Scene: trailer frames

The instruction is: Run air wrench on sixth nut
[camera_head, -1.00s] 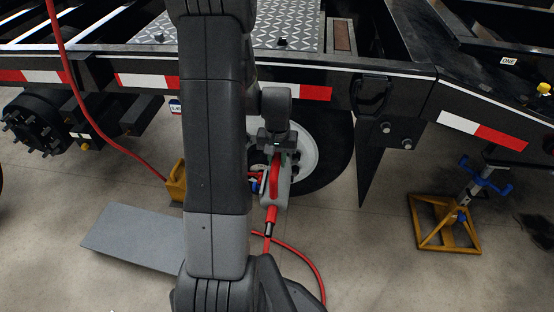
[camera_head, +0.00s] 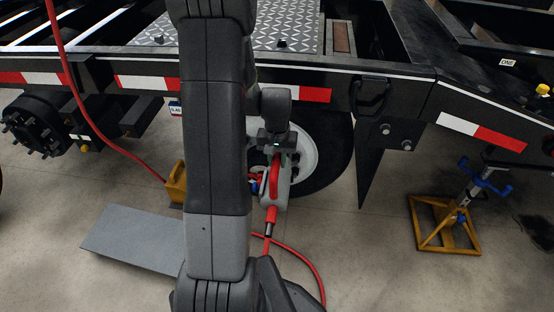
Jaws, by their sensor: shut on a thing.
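The air wrench (camera_head: 281,182), red and grey with a red hose at its lower end, is held in front of the mounted wheel (camera_head: 330,150). My gripper (camera_head: 277,146) is shut on the wrench from above. The wrench points toward the wheel's white rim (camera_head: 305,155). My arm and the wrench cover most of the hub, so the nuts and the contact between socket and nut cannot be made out.
A bare hub with studs (camera_head: 33,128) is at the left. A grey ramp-like plate (camera_head: 135,238) and a yellow box (camera_head: 176,184) are on the floor. A yellow jack stand (camera_head: 445,225) stands at the right. The red hose (camera_head: 305,262) loops on the floor. A mud flap (camera_head: 372,160) hangs right of the wheel.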

